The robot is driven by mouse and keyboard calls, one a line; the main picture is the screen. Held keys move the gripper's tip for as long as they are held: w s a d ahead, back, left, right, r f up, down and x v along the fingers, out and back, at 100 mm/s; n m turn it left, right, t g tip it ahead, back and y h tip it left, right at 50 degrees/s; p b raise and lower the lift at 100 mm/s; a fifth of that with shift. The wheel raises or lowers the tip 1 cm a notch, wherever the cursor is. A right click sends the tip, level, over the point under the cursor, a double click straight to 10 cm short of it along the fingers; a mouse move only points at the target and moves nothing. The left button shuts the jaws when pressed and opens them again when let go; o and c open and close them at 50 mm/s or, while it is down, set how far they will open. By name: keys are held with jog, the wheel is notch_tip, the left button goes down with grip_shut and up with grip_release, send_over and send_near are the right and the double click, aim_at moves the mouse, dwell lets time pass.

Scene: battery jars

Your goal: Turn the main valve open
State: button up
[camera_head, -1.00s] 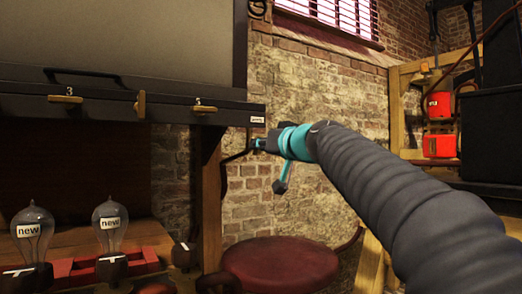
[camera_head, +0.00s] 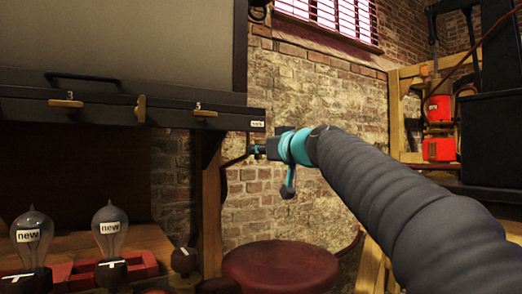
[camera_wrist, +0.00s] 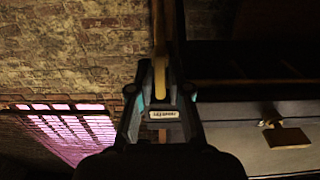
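No valve clearly marked as the main one can be made out. Brass handles sit on the dark panel front in the head view: left (camera_head: 65,103), middle (camera_head: 139,108) and right (camera_head: 204,113). The left and right ones lie level; the middle one stands upright. A brass handle (camera_wrist: 287,137) also shows in the wrist view. My gripper (camera_head: 256,151) is just below the panel's right end, near a small white label (camera_head: 258,125) too blurred to read. In the wrist view, a yellowish strip (camera_wrist: 159,78) shows between my fingers; whether they touch it is unclear.
A wooden post (camera_head: 211,200) stands left of my gripper. A round red stool (camera_head: 280,264) is below. Bulbs marked "new" (camera_head: 32,238) (camera_head: 110,228) stand at lower left. Red jars (camera_head: 439,149) are on the right. A brick wall (camera_head: 300,100) is behind.

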jog(key=shift+o, duration=0.7)
jog(key=v, duration=1.2)
